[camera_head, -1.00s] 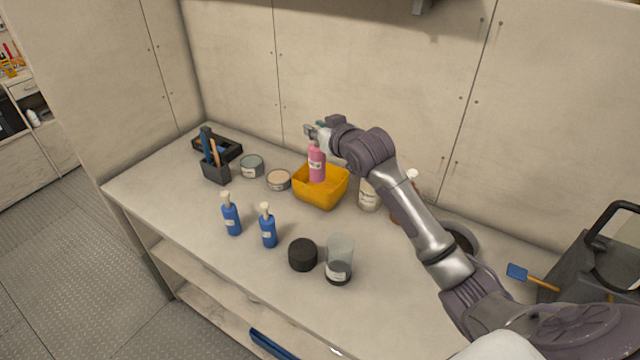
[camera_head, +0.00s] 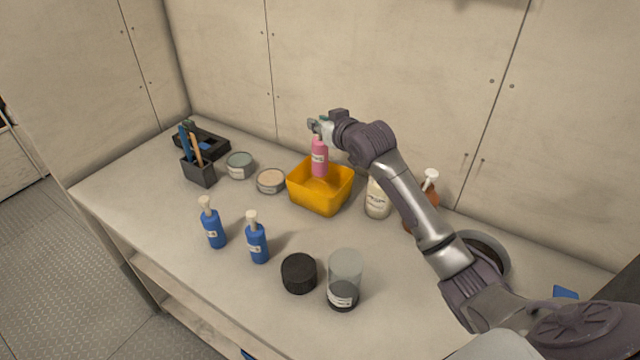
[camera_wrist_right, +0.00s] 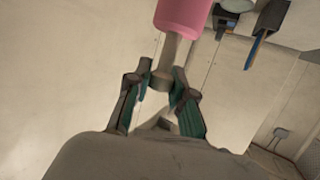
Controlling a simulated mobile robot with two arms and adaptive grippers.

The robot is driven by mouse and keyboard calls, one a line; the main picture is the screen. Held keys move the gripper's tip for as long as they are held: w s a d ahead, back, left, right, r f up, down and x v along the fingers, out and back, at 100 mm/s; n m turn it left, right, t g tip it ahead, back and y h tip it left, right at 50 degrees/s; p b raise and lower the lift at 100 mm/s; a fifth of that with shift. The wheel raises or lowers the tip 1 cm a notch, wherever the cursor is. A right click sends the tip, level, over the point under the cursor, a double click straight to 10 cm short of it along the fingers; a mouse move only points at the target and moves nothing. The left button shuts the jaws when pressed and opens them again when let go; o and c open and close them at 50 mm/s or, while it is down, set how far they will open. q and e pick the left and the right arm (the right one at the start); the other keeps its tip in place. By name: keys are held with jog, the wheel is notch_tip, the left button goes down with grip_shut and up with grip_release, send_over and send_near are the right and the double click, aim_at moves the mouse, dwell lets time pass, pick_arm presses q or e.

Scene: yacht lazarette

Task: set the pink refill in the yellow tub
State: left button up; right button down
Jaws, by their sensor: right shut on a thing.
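The pink refill (camera_head: 319,158) is a pink bottle with a pale label, upright at the yellow tub (camera_head: 320,199). In the head view its lower end is over or inside the tub's back part; I cannot tell whether it touches the bottom. My right gripper (camera_head: 318,127) is shut on the neck of the refill from above. In the right wrist view the pink body (camera_wrist_right: 183,14) shows at the top, with its neck between the fingers (camera_wrist_right: 163,82). My left gripper is not in view.
A cream bottle (camera_head: 377,197) and a brown pump bottle (camera_head: 421,205) stand right of the tub. Two round tins (camera_head: 271,181) are left of it. Two blue pump bottles (camera_head: 257,240), a black lid (camera_head: 299,273) and a clear jar (camera_head: 344,278) stand in front.

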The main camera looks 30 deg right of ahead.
aim_at(320, 140)
notch_tip(320, 140, down, 5)
jog(key=shift+s+r+p, duration=0.1)
jog(key=shift+s+p, duration=0.05)
jog(key=shift+p, duration=0.25)
notch_tip(320, 140, down, 4)
jog(key=shift+r, duration=0.15)
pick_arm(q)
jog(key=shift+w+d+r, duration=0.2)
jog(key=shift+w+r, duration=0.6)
pick_arm(e)
jog(key=c, duration=1)
grip_release()
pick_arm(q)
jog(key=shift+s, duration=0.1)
